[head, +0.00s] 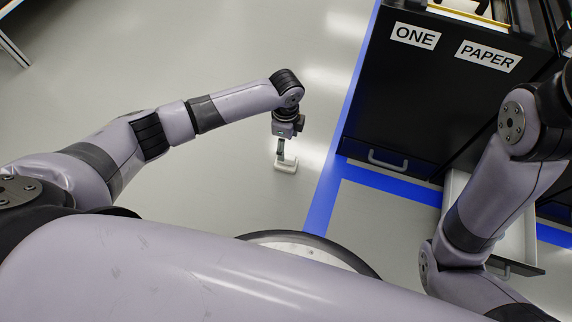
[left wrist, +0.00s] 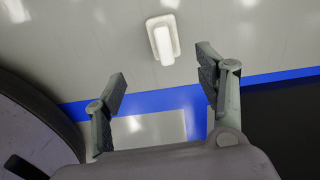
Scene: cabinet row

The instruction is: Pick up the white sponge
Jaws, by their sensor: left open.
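The white sponge (head: 287,168) is a small pale block lying on the grey floor, left of the blue floor line. In the left wrist view the sponge (left wrist: 163,40) shows at the top, beyond the fingertips and roughly centred between them. My left gripper (head: 282,150) points down at the sponge in the head view and overlaps its upper edge there. In the left wrist view my left gripper (left wrist: 161,72) has its two fingers spread wide, with nothing between them. My right arm shows at the right of the head view, but its gripper is out of sight.
A black cabinet (head: 400,110) labelled ONE and PAPER stands at the upper right, with a grey handle (head: 388,160) low on its front. An open drawer (head: 516,235) extends at the right. Blue tape (head: 325,195) marks the floor. The floor around the sponge is clear.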

